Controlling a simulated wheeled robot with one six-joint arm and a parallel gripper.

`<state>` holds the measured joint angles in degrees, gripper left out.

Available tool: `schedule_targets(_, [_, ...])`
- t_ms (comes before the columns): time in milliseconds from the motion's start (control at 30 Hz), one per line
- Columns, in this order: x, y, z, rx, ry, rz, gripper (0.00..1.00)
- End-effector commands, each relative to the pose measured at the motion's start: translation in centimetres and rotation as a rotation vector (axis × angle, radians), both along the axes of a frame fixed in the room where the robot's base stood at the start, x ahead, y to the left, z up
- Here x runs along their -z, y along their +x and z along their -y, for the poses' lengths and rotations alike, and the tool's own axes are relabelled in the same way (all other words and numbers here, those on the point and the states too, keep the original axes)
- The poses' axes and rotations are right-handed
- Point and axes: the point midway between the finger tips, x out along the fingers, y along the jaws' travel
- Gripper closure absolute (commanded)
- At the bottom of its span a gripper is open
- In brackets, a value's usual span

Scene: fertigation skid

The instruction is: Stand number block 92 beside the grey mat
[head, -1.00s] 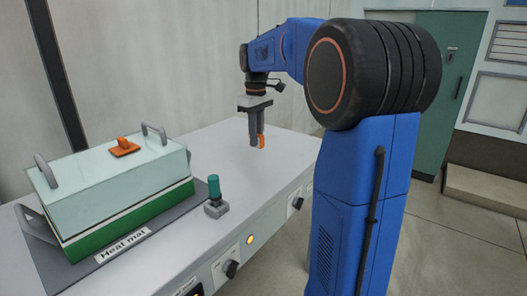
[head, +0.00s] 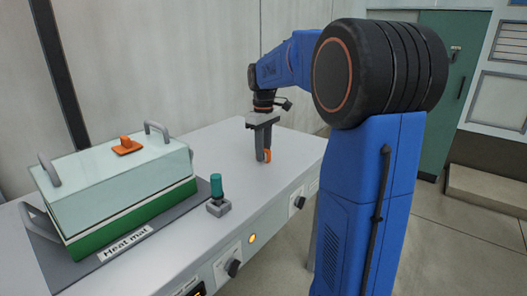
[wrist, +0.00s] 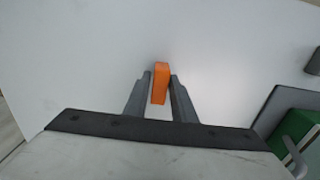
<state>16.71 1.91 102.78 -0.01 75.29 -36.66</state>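My gripper (head: 264,155) is over the right part of the bench, fingers pointing down, with an orange block (head: 268,156) between them. In the wrist view the orange block (wrist: 160,83) stands out past the fingertips, one finger on each side. No number can be read on it. Whether its lower end touches the bench top is unclear. The grey mat (head: 56,262), labelled "Heat mat", lies at the left under a green tray with a clear lid. Its edge also shows at the right of the wrist view (wrist: 277,109). The block is well to the right of the mat.
A grey switch box with a teal knob (head: 216,188) stands just right of the mat. The lidded green tray (head: 135,215) covers most of the mat. The bench top (head: 225,147) is bare between the switch and my gripper. A wall runs behind it.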

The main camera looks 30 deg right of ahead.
Motion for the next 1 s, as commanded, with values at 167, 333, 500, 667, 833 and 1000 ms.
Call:
schedule_targets(167, [0.0, 0.0, 0.0, 0.000, 0.000, 0.000, 0.65])
schedule_targets(333, [-0.1, 0.0, 0.0, 0.000, 0.000, 0.000, 0.65])
schedule_targets(500, [-1.3, 0.0, 0.0, 0.000, 0.000, 0.001, 0.65])
schedule_targets(667, [-4.1, 0.1, 0.0, 0.000, -0.001, 0.003, 0.65])
schedule_targets(833, [-7.5, 0.0, 0.0, 0.000, 0.000, 0.002, 0.65])
schedule_targets(1000, [-10.2, 0.0, 0.0, 0.000, -0.001, 0.001, 0.65])
